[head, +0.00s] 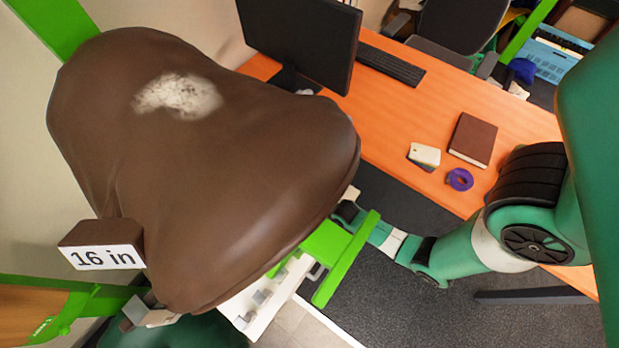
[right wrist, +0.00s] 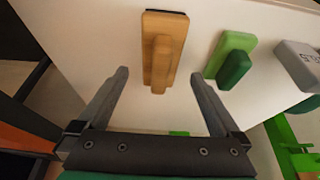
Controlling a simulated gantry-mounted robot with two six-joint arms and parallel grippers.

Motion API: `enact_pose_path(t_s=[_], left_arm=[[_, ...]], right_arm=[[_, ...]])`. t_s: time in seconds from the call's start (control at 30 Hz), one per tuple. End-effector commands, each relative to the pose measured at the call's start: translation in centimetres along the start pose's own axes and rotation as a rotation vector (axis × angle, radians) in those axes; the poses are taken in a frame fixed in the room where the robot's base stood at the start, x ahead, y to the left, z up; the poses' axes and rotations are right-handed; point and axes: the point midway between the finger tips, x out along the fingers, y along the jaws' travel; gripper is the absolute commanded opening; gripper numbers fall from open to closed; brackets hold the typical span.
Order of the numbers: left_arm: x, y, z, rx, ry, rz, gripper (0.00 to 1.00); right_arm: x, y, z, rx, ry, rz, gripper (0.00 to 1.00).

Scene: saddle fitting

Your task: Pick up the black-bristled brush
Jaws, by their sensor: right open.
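A tan wooden block with a raised wooden grip (right wrist: 161,55) is in the upper middle of the right wrist view, on a white surface. A thin dark edge shows along its top; it appears to be the black-bristled brush, its bristles mostly hidden. My right gripper (right wrist: 160,76) is open and empty. Its two fingers point toward the brush, one to each side of the grip's near end, with no contact visible. In the head view the right arm reaches behind the saddle, which hides the fingers.
In the right wrist view, a green block with a dark green grip (right wrist: 234,65) and a grey lettered block (right wrist: 300,66) lie right of the brush. In the head view, a brown saddle (head: 230,190) with a whitish patch and "16 in" label fills the left. An orange desk (head: 510,120) stands behind.

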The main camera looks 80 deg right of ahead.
Motion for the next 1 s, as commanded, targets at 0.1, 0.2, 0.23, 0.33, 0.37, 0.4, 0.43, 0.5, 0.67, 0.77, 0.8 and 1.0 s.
enact_pose_path(t_s=[0.1, 0.2, 0.23, 0.33, 0.37, 0.4, 0.43, 0.5, 0.67, 0.77, 0.8, 1.0], left_arm=[[-0.4, 0.0, 0.4, 0.0, 0.0, 0.0, 0.5], [-0.4, 0.0, 0.3, 0.0, 0.001, 0.0, 0.5], [-0.5, 0.0, 0.4, 0.0, 0.001, 0.0, 0.5], [-1.1, 0.0, 1.0, 0.0, 0.001, 0.0, 0.5], [-1.4, 0.0, 1.3, 0.0, 0.001, 0.0, 0.5], [-1.8, 0.0, 1.6, 0.0, 0.001, 0.0, 0.5], [-2.0, 0.0, 1.8, 0.0, 0.001, 0.0, 0.5], [-2.4, 0.0, 2.2, 0.0, 0.0, 0.0, 0.5], [-2.5, 0.0, 2.3, 0.0, 0.0, 0.0, 0.5], [-2.4, 0.0, 2.2, 0.0, 0.0, 0.0, 0.5], [-2.4, 0.0, 2.2, 0.0, 0.0, 0.0, 0.5], [-2.4, 0.0, 2.2, 0.0, 0.0, 0.0, 0.5]], right_arm=[[1.2, 0.0, 0.0, 0.0, 0.0, 0.0, 1.0], [1.2, 0.0, 0.0, 0.0, 0.0, 0.0, 1.0], [1.4, 0.0, 0.0, 0.0, 0.001, 0.0, 1.0], [2.8, 0.0, 0.1, -0.001, 0.001, 0.0, 1.0], [3.4, 0.0, 0.1, -0.001, 0.0, 0.0, 1.0], [4.2, -0.1, 0.1, -0.001, 0.001, 0.0, 1.0], [4.8, -0.1, 0.1, -0.001, 0.001, 0.0, 1.0], [5.8, -0.1, 0.1, -0.001, 0.001, 0.0, 1.0], [6.4, -0.1, 0.0, -0.001, 0.001, 0.0, 1.0], [6.3, -0.1, 0.0, -0.001, 0.001, 0.0, 1.0], [6.3, -0.1, 0.0, -0.001, 0.001, 0.0, 1.0], [6.3, -0.1, 0.0, -0.001, 0.001, 0.0, 0.66]])
